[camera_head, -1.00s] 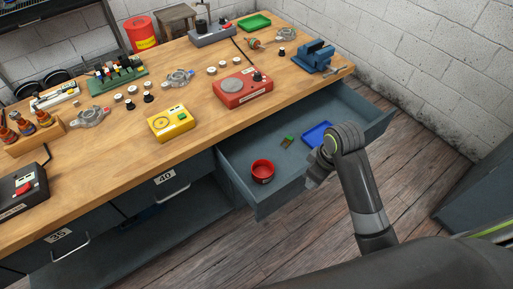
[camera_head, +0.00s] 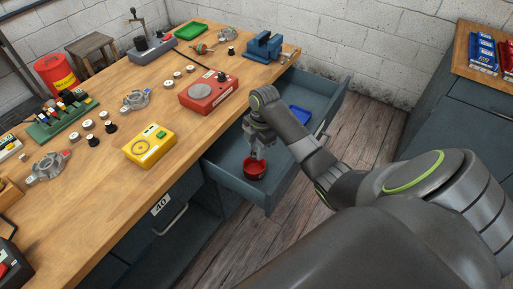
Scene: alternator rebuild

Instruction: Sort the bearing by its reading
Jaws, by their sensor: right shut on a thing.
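My right gripper (camera_head: 257,153) is in the open drawer, pointing down with its tips just over the red round dish (camera_head: 255,170). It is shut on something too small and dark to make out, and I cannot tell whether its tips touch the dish. A blue tray (camera_head: 300,114) lies farther back in the drawer, partly behind my right arm. The yellow meter (camera_head: 151,146) with a small green display stands on the bench, left of the drawer. The red device (camera_head: 208,94) with a round grey plate stands behind it. I cannot pick out the bearing. My left gripper is out of view.
The open drawer (camera_head: 226,154) juts out from the wooden bench. A blue vise (camera_head: 264,46), a green tray (camera_head: 190,31) and several small round parts are on the bench. A side cabinet (camera_head: 448,105) with blue and red boxes stands at the right.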

